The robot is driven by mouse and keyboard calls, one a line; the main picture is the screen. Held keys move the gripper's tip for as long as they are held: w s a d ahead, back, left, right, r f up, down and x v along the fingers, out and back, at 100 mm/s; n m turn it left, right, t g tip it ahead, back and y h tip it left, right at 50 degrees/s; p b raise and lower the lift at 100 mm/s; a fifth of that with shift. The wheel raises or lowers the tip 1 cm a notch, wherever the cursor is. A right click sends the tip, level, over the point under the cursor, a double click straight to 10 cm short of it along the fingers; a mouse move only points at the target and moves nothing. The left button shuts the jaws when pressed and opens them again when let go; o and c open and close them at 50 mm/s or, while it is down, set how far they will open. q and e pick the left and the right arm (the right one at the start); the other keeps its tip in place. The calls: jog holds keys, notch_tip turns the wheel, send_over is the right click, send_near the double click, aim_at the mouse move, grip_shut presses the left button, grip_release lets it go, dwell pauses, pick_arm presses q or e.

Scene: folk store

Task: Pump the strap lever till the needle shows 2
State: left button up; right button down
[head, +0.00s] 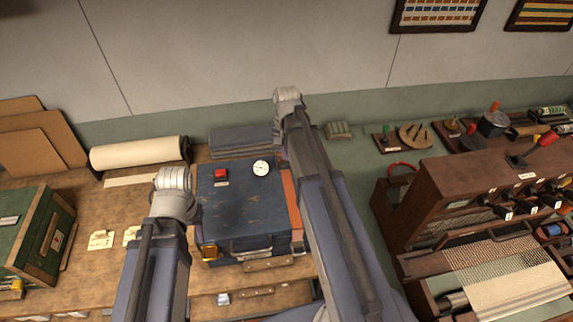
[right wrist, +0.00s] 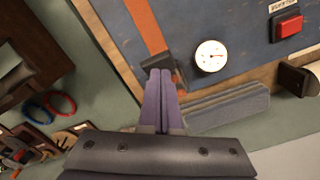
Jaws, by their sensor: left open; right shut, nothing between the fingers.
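The blue box (head: 235,205) stands on the workbench with a red button (head: 221,174) and a small white dial (head: 261,168) on top. The dial also shows in the right wrist view (right wrist: 211,56); its needle is thin and I cannot read its number. An orange strap (head: 291,205) runs along the box's right side and shows in the right wrist view (right wrist: 145,25), ending at a dark lever piece (right wrist: 158,62). My right gripper (right wrist: 159,73) is shut and empty, its tips at this dark piece; contact is unclear. In the head view my arm hides it. My left gripper's fingers are not visible.
Grey pads (head: 240,140) lie behind the box and a paper roll (head: 138,152) lies to its left. A green box (head: 35,235) stands at far left. A wooden loom-like cabinet (head: 430,195) stands at right. Green counter between box and cabinet looks clear.

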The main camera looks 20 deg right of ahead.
aim_at(287, 164)
jog(key=shift+f, duration=0.15)
dwell(0.4)
jog(key=shift+s+a+f+b, duration=0.1)
jog(key=shift+s+f+b, duration=0.1)
jog(key=shift+f+b, duration=1.1)
jog(key=shift+s+f+b, duration=0.15)
jog(key=shift+f+b, duration=1.05)
jog(key=shift+b, duration=0.15)
jog(key=shift+r, duration=0.1)
notch_tip(287, 164, up, 9)
jog(key=p, duration=0.9)
jog(key=shift+r, duration=0.1)
